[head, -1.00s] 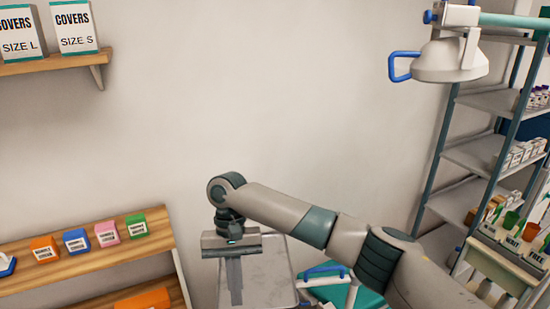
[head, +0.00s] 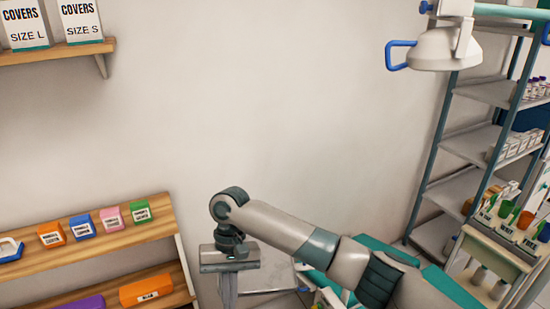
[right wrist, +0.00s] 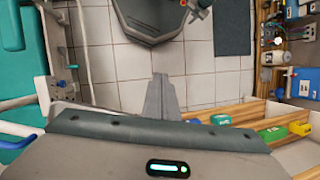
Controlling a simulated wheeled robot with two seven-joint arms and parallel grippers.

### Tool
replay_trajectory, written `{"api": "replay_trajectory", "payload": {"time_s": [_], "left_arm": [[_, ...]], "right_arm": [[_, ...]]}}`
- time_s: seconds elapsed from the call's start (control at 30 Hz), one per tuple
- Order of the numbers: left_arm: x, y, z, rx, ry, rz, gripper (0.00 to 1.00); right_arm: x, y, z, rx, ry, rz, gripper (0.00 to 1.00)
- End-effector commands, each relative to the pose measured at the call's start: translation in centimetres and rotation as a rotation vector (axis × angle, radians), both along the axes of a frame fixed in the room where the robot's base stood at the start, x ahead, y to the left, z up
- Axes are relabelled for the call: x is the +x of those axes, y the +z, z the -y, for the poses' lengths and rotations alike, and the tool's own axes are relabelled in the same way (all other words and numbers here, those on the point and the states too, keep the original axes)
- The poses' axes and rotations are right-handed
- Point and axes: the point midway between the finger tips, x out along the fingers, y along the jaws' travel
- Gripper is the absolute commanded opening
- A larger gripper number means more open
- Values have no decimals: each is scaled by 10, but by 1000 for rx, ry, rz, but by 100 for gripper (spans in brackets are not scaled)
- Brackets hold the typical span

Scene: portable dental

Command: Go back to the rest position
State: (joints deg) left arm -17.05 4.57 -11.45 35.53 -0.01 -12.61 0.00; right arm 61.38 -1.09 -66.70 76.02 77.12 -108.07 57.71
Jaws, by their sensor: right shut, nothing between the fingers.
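My right arm comes in from the right in the head view. Its gripper (head: 228,290) hangs pointing down, with its fingertips at or past the bottom edge of the picture. In the right wrist view the two fingers (right wrist: 160,95) lie together, empty, over the tiled floor. My left gripper is in neither view.
A wooden shelf unit (head: 165,225) with small coloured boxes stands left of my gripper. Behind my right arm is a teal chair (head: 375,245). A metal rack (head: 433,150) and a cart with labelled bins (head: 505,240) stand at right. A lamp (head: 440,50) hangs upper right. Bare wall lies between.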

Motion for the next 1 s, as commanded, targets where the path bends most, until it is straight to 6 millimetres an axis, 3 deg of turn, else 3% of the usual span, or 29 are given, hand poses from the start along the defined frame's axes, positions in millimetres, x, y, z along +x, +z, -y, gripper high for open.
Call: {"api": "replay_trajectory", "payload": {"time_s": [0.33, 0.57, 0.77, 1.0], "left_arm": [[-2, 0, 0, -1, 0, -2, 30], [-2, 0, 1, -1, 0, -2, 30], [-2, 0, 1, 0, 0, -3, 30], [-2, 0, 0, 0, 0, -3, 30]], "right_arm": [[-45, -52, -16, 222, 79, 34, 0], [-71, -82, -17, 377, 85, 106, 0], [-89, -105, -4, 468, 53, 192, 0], [-109, -132, 32, 510, -10, 314, 0]]}}
